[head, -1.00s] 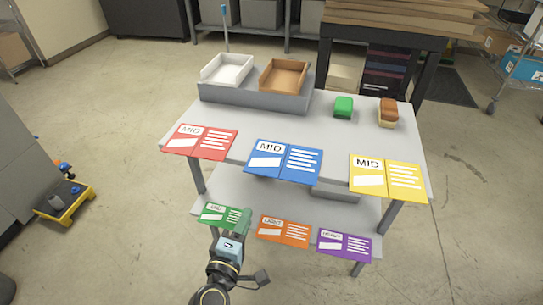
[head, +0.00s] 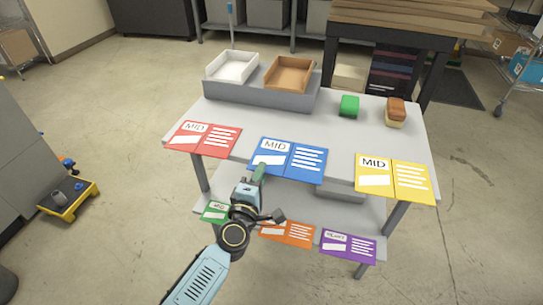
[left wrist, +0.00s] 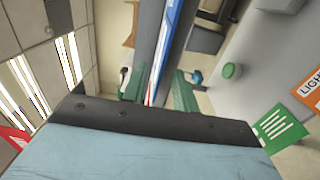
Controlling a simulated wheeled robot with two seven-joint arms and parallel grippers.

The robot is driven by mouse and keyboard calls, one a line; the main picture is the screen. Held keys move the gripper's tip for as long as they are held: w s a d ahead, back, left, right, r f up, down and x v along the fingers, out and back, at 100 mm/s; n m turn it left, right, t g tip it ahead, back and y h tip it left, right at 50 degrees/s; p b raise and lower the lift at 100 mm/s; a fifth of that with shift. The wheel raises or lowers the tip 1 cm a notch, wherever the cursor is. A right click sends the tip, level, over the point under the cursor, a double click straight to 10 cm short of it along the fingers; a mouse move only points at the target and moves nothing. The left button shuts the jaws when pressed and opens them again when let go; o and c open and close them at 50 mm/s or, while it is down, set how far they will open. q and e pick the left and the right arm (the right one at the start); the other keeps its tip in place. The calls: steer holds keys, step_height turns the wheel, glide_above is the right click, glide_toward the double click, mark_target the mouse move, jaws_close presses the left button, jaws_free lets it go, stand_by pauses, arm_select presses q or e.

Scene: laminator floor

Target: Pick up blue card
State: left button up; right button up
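The blue card (head: 290,158), marked MID, leans at the front edge of the grey table top, between the red and yellow cards. My left gripper (head: 259,172) is at its lower left edge, its green fingers overlapping that edge in the head view. In the left wrist view the blue card (left wrist: 172,45) shows nearly edge-on between the two spread fingers of my left gripper (left wrist: 159,92). The gripper looks open; contact with the card cannot be told. My right gripper is not in view.
A red card (head: 203,138) and a yellow card (head: 394,178) flank it. Green (head: 215,212), orange (head: 288,233) and purple (head: 347,246) cards sit along the lower shelf. White (head: 232,66) and brown (head: 290,73) trays, a green block (head: 349,106) and a brown-topped block (head: 396,111) stand behind.

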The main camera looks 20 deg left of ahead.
arm_select(q)
steer(key=shift+w, duration=0.7)
jaws_close()
steer(key=shift+r, duration=0.1)
